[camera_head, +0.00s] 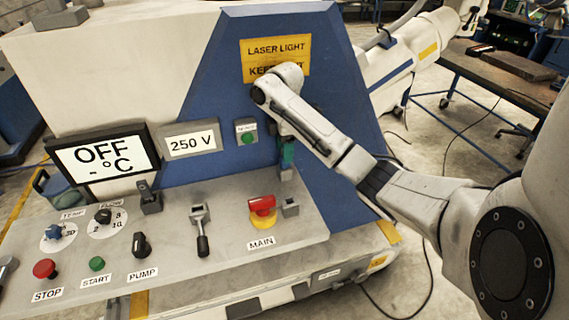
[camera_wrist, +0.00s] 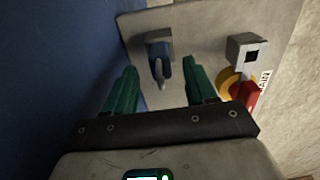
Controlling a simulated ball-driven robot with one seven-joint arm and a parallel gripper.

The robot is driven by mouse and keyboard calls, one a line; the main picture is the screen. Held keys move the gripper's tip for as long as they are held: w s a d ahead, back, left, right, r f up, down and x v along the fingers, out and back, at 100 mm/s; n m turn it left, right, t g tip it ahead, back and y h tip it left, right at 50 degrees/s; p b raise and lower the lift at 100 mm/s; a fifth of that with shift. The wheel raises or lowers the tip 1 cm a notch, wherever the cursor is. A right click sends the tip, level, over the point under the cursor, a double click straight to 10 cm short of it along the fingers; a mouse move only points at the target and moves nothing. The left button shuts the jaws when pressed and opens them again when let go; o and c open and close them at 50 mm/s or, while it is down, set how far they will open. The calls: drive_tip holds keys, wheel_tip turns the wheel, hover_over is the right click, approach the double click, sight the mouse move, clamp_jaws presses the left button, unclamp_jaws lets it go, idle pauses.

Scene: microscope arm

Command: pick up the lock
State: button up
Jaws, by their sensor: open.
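What looks like the lock (camera_wrist: 161,70) is a small blue-grey piece by a grey block on the panel. In the wrist view it lies between and just ahead of my two green fingertips. My gripper (camera_wrist: 160,82) is open with nothing held, one finger on each side of it. In the head view my gripper (camera_head: 287,155) points down over the right end of the console, and the lock is hidden or too small to make out there.
The red MAIN switch (camera_head: 263,207) on its yellow base stands close by, with a small grey socket block (camera_head: 290,207) beside it. A blue panel wall (camera_head: 235,160) rises right behind my gripper. A lever (camera_head: 201,230) and several knobs are further left.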

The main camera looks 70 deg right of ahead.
drive_tip(key=shift+f, duration=0.9)
clamp_jaws()
